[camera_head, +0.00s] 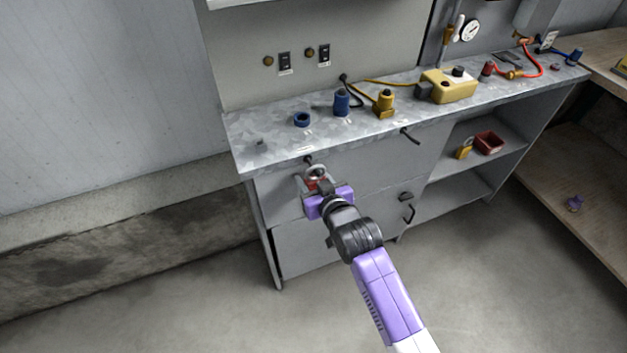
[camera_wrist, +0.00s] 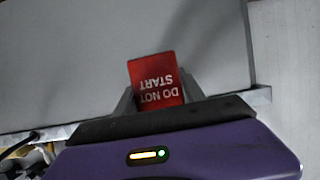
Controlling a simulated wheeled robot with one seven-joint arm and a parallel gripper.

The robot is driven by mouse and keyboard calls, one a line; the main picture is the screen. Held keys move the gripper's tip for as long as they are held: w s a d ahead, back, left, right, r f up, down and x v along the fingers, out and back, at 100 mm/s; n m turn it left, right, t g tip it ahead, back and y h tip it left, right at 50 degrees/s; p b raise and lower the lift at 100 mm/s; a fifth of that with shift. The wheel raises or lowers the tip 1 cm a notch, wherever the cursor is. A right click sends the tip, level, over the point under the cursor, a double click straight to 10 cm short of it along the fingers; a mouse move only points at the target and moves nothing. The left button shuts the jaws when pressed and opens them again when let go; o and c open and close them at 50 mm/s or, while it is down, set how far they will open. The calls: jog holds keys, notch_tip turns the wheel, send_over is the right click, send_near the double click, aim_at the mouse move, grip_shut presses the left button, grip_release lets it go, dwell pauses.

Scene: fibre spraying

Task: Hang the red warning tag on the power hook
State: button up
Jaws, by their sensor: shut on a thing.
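My gripper (camera_head: 316,177) is shut on the red warning tag (camera_wrist: 156,82), just in front of the bench's upper left drawer. In the wrist view the tag sits between the two grey fingers, its white words "DO NOT START" upside down. In the head view only a bit of red (camera_head: 311,185) shows between the fingers. Two brass-coloured round knobs or hooks, a left one (camera_head: 268,61) and a right one (camera_head: 309,52), are on the grey back panel, each beside a black switch plate. Their labels are too small to read, so I cannot tell which is the power hook.
The metal bench top (camera_head: 270,139) lies between my gripper and the back panel. A blue ring (camera_head: 301,119), a blue cylinder (camera_head: 341,103), a yellow fitting (camera_head: 384,104) and a yellow box (camera_head: 449,86) stand on it. Its left front part is mostly clear. Drawer handles stick out below.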

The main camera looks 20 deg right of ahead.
jog(key=shift+w+f, duration=0.35)
jog(key=shift+w, duration=0.1)
jog(key=o, duration=1.5)
jog(key=shift+c, duration=0.2)
jog(key=shift+s, duration=0.55)
jog(key=v, duration=0.7)
jog(key=shift+s+r, duration=0.25)
jog(key=shift+r, duration=0.25)
